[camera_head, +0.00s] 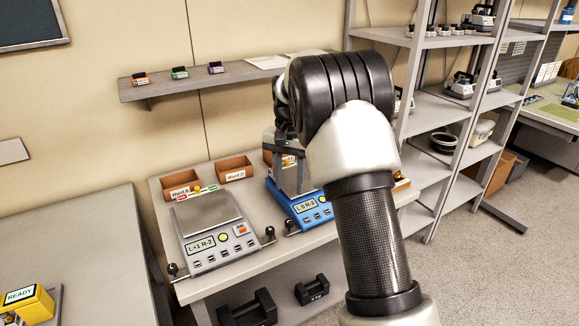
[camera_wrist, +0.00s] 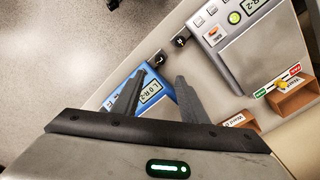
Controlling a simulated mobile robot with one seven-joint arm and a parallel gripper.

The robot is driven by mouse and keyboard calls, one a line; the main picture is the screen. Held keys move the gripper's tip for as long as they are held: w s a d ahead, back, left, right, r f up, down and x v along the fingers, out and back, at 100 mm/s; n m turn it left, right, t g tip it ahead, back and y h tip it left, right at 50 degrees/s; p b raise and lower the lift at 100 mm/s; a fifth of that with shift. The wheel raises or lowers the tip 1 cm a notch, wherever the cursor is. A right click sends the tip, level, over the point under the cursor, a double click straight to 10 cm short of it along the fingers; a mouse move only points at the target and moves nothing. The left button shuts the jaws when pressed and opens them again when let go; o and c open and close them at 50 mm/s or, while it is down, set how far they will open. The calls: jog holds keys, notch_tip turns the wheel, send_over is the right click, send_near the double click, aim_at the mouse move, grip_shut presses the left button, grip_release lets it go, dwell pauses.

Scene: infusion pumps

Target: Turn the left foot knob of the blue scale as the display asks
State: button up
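The blue scale (camera_head: 311,213) stands on the bench, partly hidden behind my arm. Its display (camera_head: 305,205) reads L 0 R-2. The wrist view shows its blue corner (camera_wrist: 116,76) and the same display (camera_wrist: 151,91). Its left foot knob (camera_head: 291,226) is a dark knob at the scale's left side; in the wrist view the knob (camera_wrist: 159,57) lies just beyond my fingertips. My gripper (camera_wrist: 160,76) is open, its two fingers apart with nothing between them, over the blue scale.
A grey scale (camera_head: 213,230) reading L+1 R-2 stands close on the left; its right knob (camera_head: 269,233) is near the blue scale's left knob. Bins (camera_head: 235,170) stand behind. Black weights (camera_head: 312,289) lie on the lower shelf. A tall shelf rack (camera_head: 440,150) rises at right.

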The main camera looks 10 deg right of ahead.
notch_tip(320, 180, up, 5)
jog(key=shift+f, duration=0.1)
dwell(0.3)
jog(key=s+r+n+t+p, duration=0.3)
jog(key=s+r+p, duration=0.1)
jog(key=s+r, duration=1.25)
jog(key=s+f+n+t+p, duration=0.1)
jog(key=s+f+n+t, duration=0.1)
jog(key=s, duration=1.5)
jog(key=shift+s+a+n+t+p, duration=0.15)
jog(key=shift+s+n+t+p, duration=0.2)
jog(key=shift+n, duration=0.45)
jog(key=shift+w+f, duration=0.1)
